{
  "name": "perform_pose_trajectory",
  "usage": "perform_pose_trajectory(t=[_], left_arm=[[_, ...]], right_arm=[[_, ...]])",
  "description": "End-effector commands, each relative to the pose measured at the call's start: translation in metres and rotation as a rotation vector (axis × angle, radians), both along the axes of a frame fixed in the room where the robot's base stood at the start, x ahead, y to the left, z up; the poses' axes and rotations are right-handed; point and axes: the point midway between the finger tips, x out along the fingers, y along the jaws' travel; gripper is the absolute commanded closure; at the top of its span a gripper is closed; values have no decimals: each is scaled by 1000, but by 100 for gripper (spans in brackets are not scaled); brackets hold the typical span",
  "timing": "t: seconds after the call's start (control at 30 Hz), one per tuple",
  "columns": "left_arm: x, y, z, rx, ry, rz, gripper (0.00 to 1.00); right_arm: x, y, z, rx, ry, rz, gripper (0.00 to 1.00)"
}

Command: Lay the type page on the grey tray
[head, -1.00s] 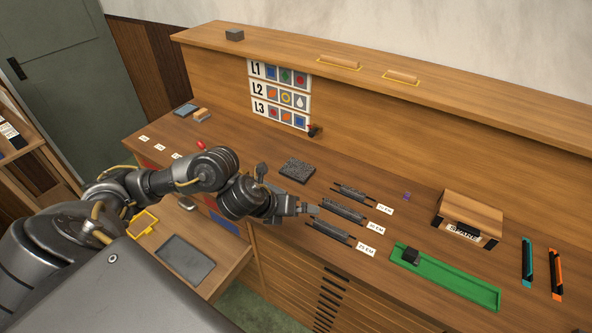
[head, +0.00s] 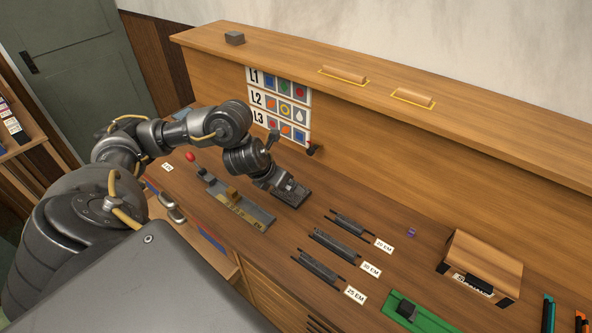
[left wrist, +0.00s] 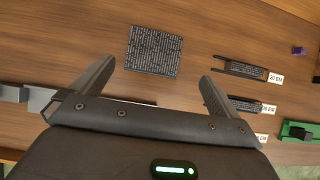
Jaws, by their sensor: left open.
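The type page (head: 293,196), a dark flat block of small type, lies on the wooden bench top, partly covered by my left gripper (head: 284,187) in the head view. In the left wrist view the whole page (left wrist: 152,52) shows, just beyond the open left fingers (left wrist: 158,78), roughly centred between them and apart from them. Nothing is held. The grey tray does not show in either current view. My right gripper is not in view.
A composing stick (head: 250,212) lies just left of the page. Several dark type lines with EM labels (head: 320,266) lie to its right, before a green tray (head: 420,316) and a wooden box (head: 484,258). The bench's back panel (head: 390,170) rises behind.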

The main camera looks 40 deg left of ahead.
Motion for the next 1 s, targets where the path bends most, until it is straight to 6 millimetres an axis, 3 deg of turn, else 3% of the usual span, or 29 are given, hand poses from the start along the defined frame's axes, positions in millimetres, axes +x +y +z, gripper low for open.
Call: perform_pose_trajectory(t=[0.1, 0.27, 0.53, 0.8, 1.0], left_arm=[[6, 4, -25, -2, 6, 12, 0], [17, 5, -38, -1, 4, 11, 0], [24, 3, -45, -2, 3, 6, 0], [41, 5, -79, -3, 4, 8, 0], [48, 5, -87, -1, 2, 4, 0]], right_arm=[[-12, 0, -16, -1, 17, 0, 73], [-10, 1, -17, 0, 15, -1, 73], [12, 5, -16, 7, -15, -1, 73], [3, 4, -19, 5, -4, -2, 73], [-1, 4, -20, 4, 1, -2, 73]])
